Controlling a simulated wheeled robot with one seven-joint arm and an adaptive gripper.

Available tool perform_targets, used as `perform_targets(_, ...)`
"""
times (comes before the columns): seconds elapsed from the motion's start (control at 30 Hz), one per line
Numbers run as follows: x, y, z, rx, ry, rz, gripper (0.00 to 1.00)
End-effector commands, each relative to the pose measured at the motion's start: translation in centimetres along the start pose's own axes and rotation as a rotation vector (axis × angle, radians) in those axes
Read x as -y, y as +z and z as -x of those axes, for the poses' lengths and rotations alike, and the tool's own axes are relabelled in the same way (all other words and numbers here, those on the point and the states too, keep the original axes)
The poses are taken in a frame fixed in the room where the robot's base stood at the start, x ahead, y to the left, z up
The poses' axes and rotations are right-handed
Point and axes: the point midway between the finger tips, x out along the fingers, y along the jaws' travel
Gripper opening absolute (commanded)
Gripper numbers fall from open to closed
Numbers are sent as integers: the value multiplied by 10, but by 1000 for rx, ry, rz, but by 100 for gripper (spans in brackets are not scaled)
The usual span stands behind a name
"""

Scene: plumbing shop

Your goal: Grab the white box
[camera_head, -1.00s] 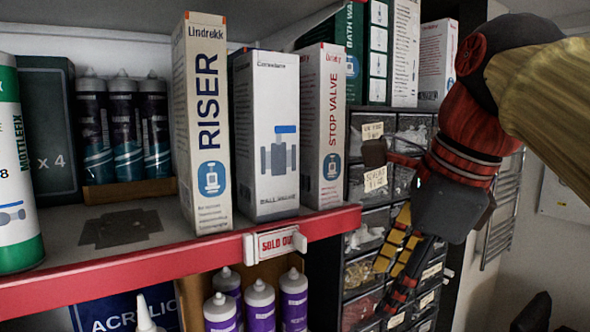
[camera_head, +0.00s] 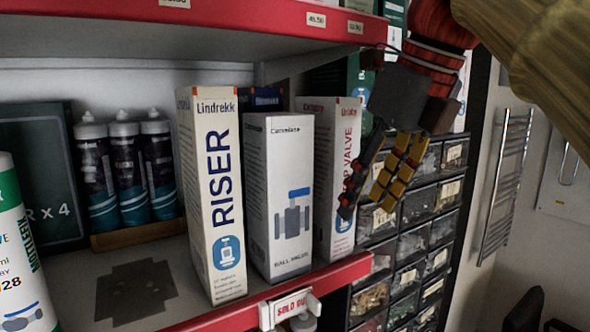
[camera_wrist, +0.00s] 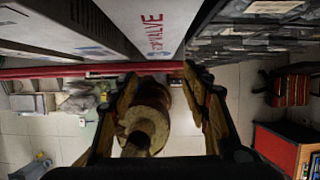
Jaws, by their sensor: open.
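Three white cartons stand upright side by side on the red-edged shelf: the RISER box (camera_head: 213,190), the BALL VALVE box (camera_head: 290,150) and the STOP VALVE box (camera_head: 345,120). The BALL VALVE box has the plainest white front. My gripper (camera_head: 364,208) is open and empty, pointing down in front of the STOP VALVE box and hiding part of its right side. In the wrist view, the STOP VALVE box (camera_wrist: 150,22) is at the top, just beyond the open fingers (camera_wrist: 160,80). I cannot tell whether a finger touches it.
A red upper shelf (camera_head: 250,22) runs above the boxes. A sold-out tag (camera_head: 290,308) is on the lower shelf edge. Dark tubes (camera_head: 125,170) and a green-white can (camera_head: 18,250) stand left. Small-parts drawers (camera_head: 410,235) are right. Bare shelf lies left of the RISER box.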

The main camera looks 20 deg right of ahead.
Motion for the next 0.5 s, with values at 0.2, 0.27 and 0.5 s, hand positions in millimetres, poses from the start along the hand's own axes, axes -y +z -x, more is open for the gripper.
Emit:
perform_targets(0.2,0,12,-4,1,-1,1,47)
perform_targets(0.27,0,15,-6,0,0,1,47)
perform_targets(0.5,0,46,-18,-2,2,3,47)
